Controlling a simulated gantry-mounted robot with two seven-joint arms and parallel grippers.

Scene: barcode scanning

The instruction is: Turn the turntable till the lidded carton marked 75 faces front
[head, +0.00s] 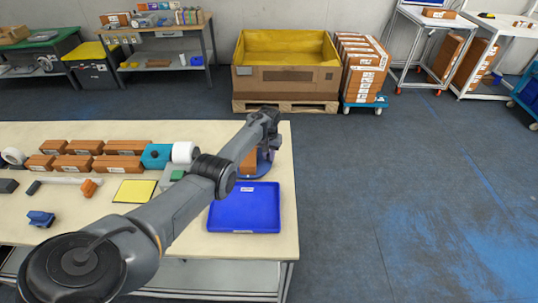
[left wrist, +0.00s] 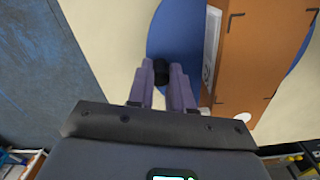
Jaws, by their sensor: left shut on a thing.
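The blue turntable (head: 262,171) is at the right end of the table, partly hidden behind my left arm. A brown carton (head: 249,162) stands on it; in the left wrist view the carton (left wrist: 265,55) fills the right side, with a white label on its left face. I cannot read a 75 on it. My left gripper (left wrist: 161,80) points down at the turntable (left wrist: 175,45), beside the carton, and its fingers are shut on a small black knob (left wrist: 161,70) near the turntable's edge. My right gripper is in neither view.
A blue tray (head: 244,208) lies just in front of the turntable. Several brown boxes (head: 85,147), a teal item (head: 156,155) and a white roll (head: 184,152) line the table's left part. A yellow pad (head: 135,191) lies nearer the front.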

